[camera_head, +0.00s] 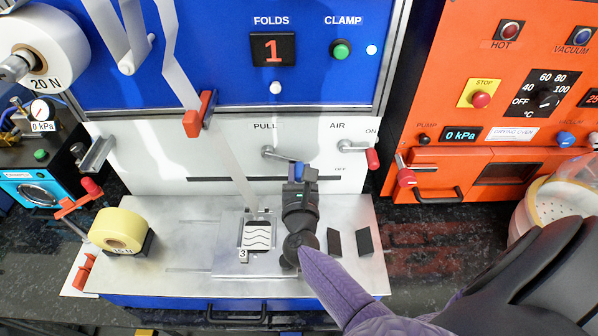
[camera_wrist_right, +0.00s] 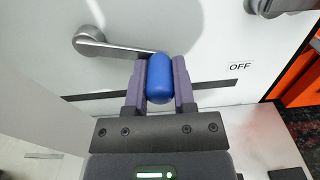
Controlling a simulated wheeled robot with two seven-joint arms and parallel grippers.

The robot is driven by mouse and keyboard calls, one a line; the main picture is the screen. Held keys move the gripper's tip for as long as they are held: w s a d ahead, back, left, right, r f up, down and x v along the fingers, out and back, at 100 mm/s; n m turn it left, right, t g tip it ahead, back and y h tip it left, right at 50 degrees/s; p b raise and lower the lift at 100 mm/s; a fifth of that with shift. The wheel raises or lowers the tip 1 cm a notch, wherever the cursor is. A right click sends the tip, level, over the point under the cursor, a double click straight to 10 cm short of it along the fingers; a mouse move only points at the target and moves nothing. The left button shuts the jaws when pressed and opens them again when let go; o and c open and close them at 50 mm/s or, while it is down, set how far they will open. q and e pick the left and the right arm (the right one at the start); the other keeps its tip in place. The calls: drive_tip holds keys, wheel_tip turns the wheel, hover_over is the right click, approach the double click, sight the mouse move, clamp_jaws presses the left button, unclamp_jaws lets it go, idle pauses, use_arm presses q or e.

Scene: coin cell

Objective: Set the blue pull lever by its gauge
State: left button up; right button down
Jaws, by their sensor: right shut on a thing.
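The pull lever is a grey metal arm (camera_head: 280,153) on the white panel under the word PULL. Its blue knob (camera_wrist_right: 159,78) sits between the two purple fingers of my right gripper (camera_wrist_right: 159,82) in the wrist view. The gripper is shut on the knob. In the head view my right gripper (camera_head: 300,178) reaches up to the panel and hides most of the knob. The lever arm points right and slightly down from its pivot. A round gauge (camera_head: 42,109) labelled 0 kPa stands at the far left; I cannot tell whether it is this lever's. My left gripper is out of view.
The red-knobbed AIR lever (camera_head: 372,158) is just right of my gripper. A plate with a wavy-lined strip (camera_head: 257,236), two dark blocks (camera_head: 365,241) and a yellow roll (camera_head: 118,230) are on the metal bench (camera_head: 185,290). An orange oven (camera_head: 480,170) stands at the right.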

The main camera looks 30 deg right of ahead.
drive_tip(key=r+n+p, duration=0.2)
drive_tip(key=n, duration=0.1)
drive_tip(key=shift+s+d+r, duration=0.1)
drive_tip(key=shift+d+r, duration=0.1)
drive_tip(key=shift+r+n+p, duration=0.35)
drive_tip(key=shift+n+p, duration=0.1)
drive_tip(key=shift+n, duration=0.3)
drive_tip(key=shift+r+n+p, duration=0.35)
drive_tip(key=shift+n+p, duration=0.05)
drive_tip(key=shift+n, duration=0.35)
drive_tip(key=shift+a, duration=0.1)
drive_tip(key=shift+c, duration=2.2)
unclamp_jaws()
drive_tip(key=p+v, duration=0.1)
drive_tip(key=v, duration=0.9)
